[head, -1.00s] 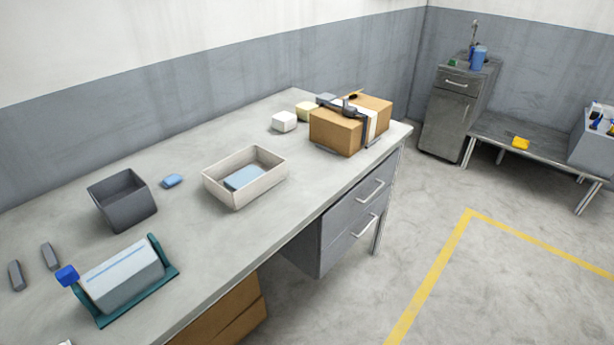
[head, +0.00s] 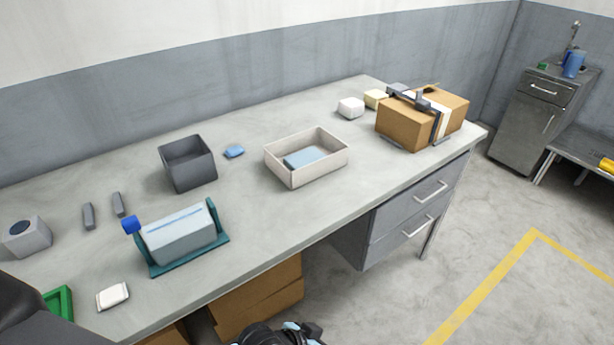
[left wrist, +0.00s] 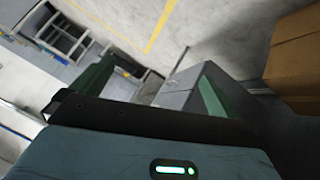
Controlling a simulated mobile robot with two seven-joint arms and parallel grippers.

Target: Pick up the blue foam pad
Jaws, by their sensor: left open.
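A flat light-blue pad (head: 305,158) lies inside a whitish open tray (head: 325,172) in the middle of the table. A smaller blue block (head: 234,151) lies on the bare tabletop between that tray and a dark grey bin (head: 188,163). Which of the two is the foam pad, I cannot tell for sure. My left gripper (left wrist: 155,85) shows in the left wrist view with its two green fingers apart and nothing between them. Neither blue piece is in that view. My right gripper is not clearly seen.
A teal stand with a grey block (head: 180,240) is at the table's front. A cardboard box (head: 405,128) stands at the far right end near a white block (head: 350,108). A white piece (head: 112,296) and a green frame (head: 58,303) lie front left. Drawers (head: 410,212) hang below.

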